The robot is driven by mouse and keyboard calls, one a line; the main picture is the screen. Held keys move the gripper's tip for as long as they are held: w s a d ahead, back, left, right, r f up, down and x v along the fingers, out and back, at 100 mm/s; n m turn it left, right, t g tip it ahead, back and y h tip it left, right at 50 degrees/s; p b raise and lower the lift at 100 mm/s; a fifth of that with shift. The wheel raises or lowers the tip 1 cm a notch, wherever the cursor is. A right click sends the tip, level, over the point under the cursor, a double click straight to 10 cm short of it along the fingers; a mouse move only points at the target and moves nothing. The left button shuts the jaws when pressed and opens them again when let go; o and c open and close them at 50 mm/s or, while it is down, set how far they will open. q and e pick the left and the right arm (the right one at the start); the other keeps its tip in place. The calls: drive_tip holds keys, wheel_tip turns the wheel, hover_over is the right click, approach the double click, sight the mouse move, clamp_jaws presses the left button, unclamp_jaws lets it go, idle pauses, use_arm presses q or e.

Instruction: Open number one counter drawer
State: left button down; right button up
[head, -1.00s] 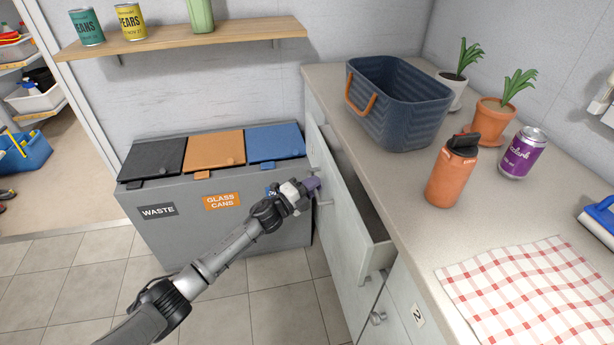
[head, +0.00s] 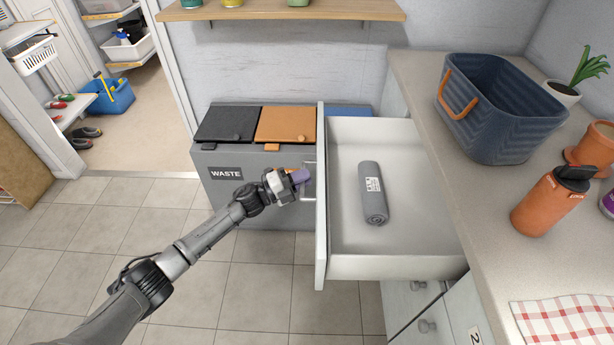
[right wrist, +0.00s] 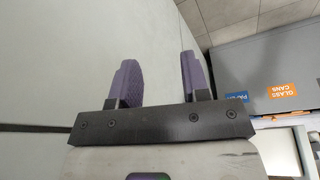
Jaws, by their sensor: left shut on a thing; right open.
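The counter drawer (head: 390,267) in the head view is pulled far out to the left from under the counter, its inside in plain sight. A grey rolled cloth (head: 373,193) with a white label lies in it. My left gripper (head: 301,177) is shut on the drawer's bar handle (head: 309,190), at the outer face of the drawer front. My right gripper (right wrist: 160,78) is seen only in the right wrist view, its purple fingers apart with nothing between them, near a pale flat surface.
Grey waste bins (head: 230,165) with black, orange and blue lids stand behind the drawer. The counter top (head: 440,150) holds a blue basket (head: 505,115), an orange bottle (head: 545,205) and a checked cloth (head: 565,322). Tiled floor (head: 130,220) is free at the left.

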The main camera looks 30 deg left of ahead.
use_arm(q)
drive_tip(key=shift+s+a, duration=0.45)
drive_tip(key=shift+a, duration=0.3)
drive_tip(key=c, duration=1.1)
unclamp_jaws()
drive_tip(key=shift+c, duration=0.2)
drive_tip(key=p+v, duration=0.2)
drive_tip(key=v, duration=1.1)
drive_tip(key=shift+s+a, duration=0.3)
